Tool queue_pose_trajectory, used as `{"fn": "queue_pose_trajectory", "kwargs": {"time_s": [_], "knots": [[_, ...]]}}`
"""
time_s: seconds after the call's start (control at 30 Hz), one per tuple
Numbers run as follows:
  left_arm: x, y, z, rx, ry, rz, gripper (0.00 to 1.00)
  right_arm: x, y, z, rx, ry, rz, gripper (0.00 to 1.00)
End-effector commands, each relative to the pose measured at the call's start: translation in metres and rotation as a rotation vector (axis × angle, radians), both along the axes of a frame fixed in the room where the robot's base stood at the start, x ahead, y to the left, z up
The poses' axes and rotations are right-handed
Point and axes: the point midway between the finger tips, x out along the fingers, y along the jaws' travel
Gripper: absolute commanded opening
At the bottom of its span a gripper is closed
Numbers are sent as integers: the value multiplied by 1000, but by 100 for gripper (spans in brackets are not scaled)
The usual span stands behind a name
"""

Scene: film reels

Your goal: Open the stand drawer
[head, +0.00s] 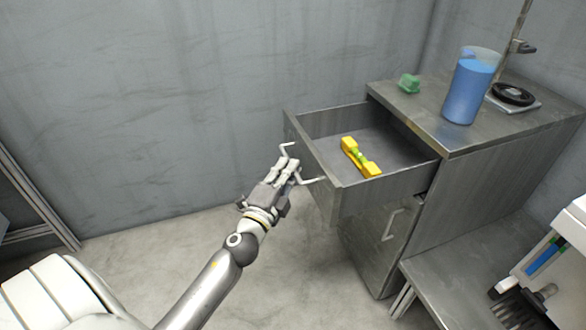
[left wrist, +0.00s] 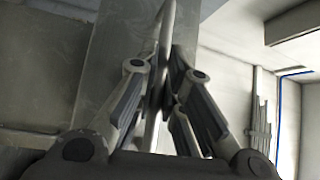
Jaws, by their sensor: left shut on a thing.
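The stand (head: 385,245) is a grey metal cabinet at the right in the head view. Its top drawer (head: 333,193) is pulled well out, and its inside shows. A yellow object with a green middle (head: 360,157) lies in the drawer. My left gripper (head: 290,166) is at the drawer front, shut on the drawer's pale bar handle (head: 310,182). In the left wrist view the fingers (left wrist: 165,95) close on the handle bar (left wrist: 160,60). The fingers hide the middle of the handle. My right gripper is not in view.
On the stand top are a clear container of blue liquid (head: 470,88), a small green object (head: 409,83) and a black round thing on a plate (head: 513,95). A lower door with a handle (head: 391,224) is shut. A low grey surface (head: 470,265) juts out at right. Floor left of the drawer is clear.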

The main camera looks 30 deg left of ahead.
Motion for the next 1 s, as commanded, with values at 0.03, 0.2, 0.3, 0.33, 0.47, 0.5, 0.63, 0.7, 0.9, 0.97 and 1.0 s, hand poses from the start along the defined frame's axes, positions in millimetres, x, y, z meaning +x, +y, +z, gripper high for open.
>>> {"fn": "queue_pose_trajectory", "kwargs": {"time_s": [0.03, 0.2, 0.3, 0.33, 0.47, 0.5, 0.63, 0.7, 0.9, 0.97, 1.0], "knots": [[-1, 0, -1, 0, 2, 0, 0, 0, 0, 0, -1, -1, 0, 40], [-1, 1, -1, 0, 2, 0, 0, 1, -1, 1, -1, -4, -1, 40], [-1, 1, -1, 0, 2, 1, 0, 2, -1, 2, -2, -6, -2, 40], [-1, 1, -1, 0, 2, 1, 0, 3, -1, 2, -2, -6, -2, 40], [-1, 1, -1, 0, 2, 1, 16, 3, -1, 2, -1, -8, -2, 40], [-1, 1, -1, 0, 2, 1, 21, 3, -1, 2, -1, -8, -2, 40], [-1, 1, -1, 0, 1, 1, 32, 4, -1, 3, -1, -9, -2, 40], [-1, 1, 0, 0, 1, 1, 32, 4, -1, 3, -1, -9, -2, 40], [-2, 1, 0, 0, 0, 1, 32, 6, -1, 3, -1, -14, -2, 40], [-4, 0, -1, -1, 1, 1, 32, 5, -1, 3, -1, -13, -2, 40], [-7, 0, -1, -2, 1, 0, 32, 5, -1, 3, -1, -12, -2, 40]]}}
